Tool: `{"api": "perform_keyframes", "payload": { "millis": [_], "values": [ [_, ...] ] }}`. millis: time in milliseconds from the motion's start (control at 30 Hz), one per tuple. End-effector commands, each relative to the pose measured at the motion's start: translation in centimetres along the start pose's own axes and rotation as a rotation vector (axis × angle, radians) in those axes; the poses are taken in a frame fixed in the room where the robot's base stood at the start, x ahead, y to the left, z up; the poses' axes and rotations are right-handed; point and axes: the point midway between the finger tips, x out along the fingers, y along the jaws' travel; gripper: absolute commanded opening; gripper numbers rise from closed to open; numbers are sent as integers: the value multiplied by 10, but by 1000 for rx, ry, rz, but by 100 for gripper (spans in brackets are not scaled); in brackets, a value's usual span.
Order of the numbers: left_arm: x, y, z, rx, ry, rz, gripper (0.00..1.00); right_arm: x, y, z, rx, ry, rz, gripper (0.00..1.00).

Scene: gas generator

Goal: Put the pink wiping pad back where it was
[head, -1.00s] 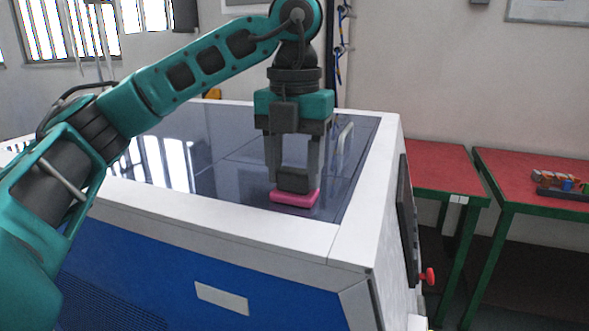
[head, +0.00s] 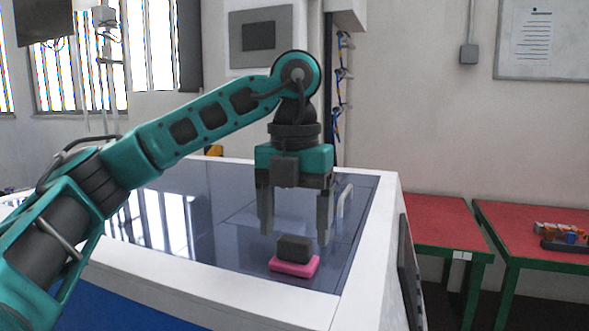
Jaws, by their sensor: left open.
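The pink wiping pad (head: 294,266) with its dark grey grip block (head: 294,248) on top lies flat on the dark glass top of the generator (head: 225,240), near its front right corner. My left gripper (head: 295,232) is open above it, its two fingers pointing down and spread to either side of the grip block. The fingertips are higher than the pad and do not touch it. My right gripper is not in view.
A white frame (head: 365,260) borders the glass top. A light handle (head: 345,198) stands on the glass to the right of the gripper. Red-topped tables (head: 435,222) with green legs stand to the right, one carrying a dark tray of small parts (head: 565,242).

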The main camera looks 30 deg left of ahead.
Motion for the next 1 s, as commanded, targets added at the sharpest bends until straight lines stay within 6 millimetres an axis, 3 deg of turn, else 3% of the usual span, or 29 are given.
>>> {"api": "perform_keyframes", "payload": {
  "millis": [33, 133, 333, 633, 1000],
  "values": [
    [-17, 0, 0, -2, -6, -1, 78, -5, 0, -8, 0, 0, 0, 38],
    [-41, 0, 0, -1, -6, -1, 78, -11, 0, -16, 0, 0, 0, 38],
    [-73, 0, 0, -2, -4, 0, 78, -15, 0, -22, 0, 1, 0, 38],
    [-96, -1, 0, 2, -1, 1, 78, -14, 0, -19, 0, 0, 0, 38],
    [-99, 0, 0, 1, 1, 0, 78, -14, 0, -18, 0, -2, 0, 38]
  ]
}}
